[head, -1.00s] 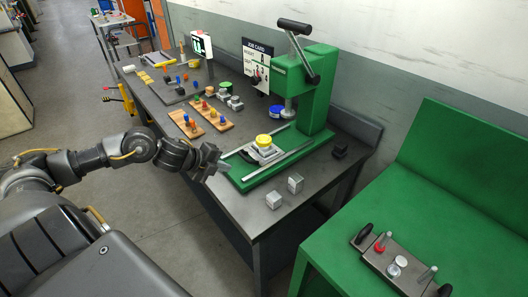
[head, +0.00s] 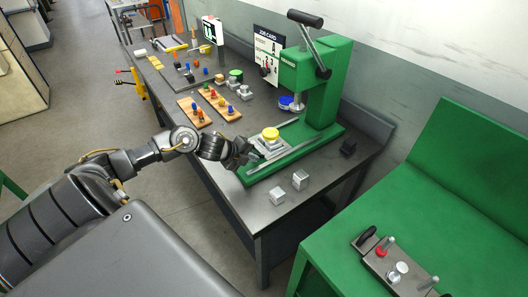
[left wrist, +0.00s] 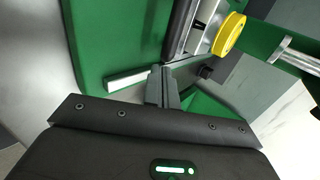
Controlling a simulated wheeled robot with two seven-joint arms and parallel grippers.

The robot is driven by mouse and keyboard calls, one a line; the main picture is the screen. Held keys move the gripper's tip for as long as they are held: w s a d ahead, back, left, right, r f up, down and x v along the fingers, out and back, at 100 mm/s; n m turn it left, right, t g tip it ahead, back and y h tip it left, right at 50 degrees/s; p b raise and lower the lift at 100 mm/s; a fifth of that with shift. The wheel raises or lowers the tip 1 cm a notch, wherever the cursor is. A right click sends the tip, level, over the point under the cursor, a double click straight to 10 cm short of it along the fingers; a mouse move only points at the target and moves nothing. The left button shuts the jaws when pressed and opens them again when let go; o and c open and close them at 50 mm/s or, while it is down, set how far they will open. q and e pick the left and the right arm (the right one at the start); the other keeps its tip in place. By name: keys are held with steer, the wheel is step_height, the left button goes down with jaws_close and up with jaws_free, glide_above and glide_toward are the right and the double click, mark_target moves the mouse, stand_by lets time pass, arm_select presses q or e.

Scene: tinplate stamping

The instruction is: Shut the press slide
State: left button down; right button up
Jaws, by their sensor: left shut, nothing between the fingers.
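The green press (head: 322,85) stands on the bench with its lever raised. Its slide (head: 266,147) sits between two metal rails on the green base, out in front of the ram (head: 291,103), and carries a yellow round piece (head: 270,133). My left gripper (head: 246,158) is shut and empty at the slide's front end. In the left wrist view the closed fingertips (left wrist: 163,78) point at the slide (left wrist: 193,30), with the yellow piece (left wrist: 230,34) to the right. I cannot tell whether they touch it. My right gripper is not in view.
Two small metal blocks (head: 300,179) (head: 277,197) stand on the bench (head: 247,202) near the press base. Wooden peg boards (head: 195,112) lie behind my left gripper. A green surface (head: 340,262) with a control box (head: 395,264) is at the right.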

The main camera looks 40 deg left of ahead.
mark_target(270, 156)
arm_select(q)
steer(key=w, duration=0.1)
steer(key=w+p, duration=0.1)
steer(key=w+d, duration=0.1)
steer(key=shift+w+d+f, duration=0.1)
steer(key=shift+w+f, duration=0.2)
steer(key=shift+f, duration=0.05)
steer(key=shift+w+d+f+p, duration=0.2)
steer(key=shift+w+p, duration=0.2)
steer(key=shift+w, duration=0.25)
